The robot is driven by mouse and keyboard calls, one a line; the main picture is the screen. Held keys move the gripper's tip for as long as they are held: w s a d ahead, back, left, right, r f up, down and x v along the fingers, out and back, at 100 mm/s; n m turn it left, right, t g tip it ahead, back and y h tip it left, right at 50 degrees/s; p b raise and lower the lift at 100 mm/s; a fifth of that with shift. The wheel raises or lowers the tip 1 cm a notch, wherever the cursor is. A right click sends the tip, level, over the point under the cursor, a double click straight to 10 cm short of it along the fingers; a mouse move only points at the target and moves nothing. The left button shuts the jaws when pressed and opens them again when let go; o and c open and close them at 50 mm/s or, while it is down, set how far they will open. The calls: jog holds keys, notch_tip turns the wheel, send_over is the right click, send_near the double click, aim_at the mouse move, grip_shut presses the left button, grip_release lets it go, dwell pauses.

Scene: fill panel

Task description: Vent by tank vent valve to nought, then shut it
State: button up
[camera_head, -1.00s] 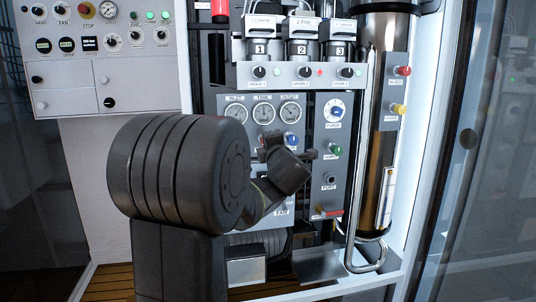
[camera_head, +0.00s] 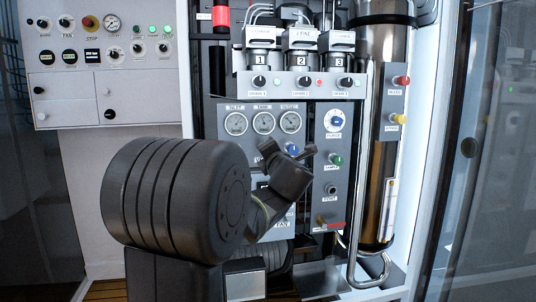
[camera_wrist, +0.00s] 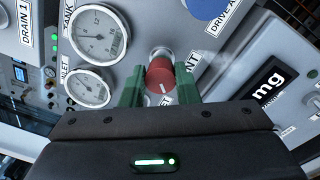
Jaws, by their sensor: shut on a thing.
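The vent valve is a red round knob (camera_wrist: 160,75) with a white pointer mark, in the wrist view. It sits on the grey panel beside a label partly hidden, ending in "NT". My gripper (camera_wrist: 160,91) is shut on it, one green finger on each side. Faint white vapour shows right of the knob. The tank gauge (camera_wrist: 98,37) is upper left; I cannot read its needle surely. In the head view the tank gauge (camera_head: 263,123) is the middle dial, and my gripper (camera_head: 272,152) is below it, hiding the red knob.
Another gauge (camera_wrist: 87,88) lies below the tank gauge in the wrist view. A bent steel pipe (camera_head: 367,280) stands lower right.

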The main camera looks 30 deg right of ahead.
jog(key=shift+f, duration=0.2)
jog(key=o, duration=1)
jog(key=shift+r, duration=0.1)
jog(key=shift+c, duration=0.2)
jog(key=shift+s, duration=0.1)
jog(key=p+v, duration=0.3)
jog(key=v, duration=1)
jog(key=shift+s, duration=0.3)
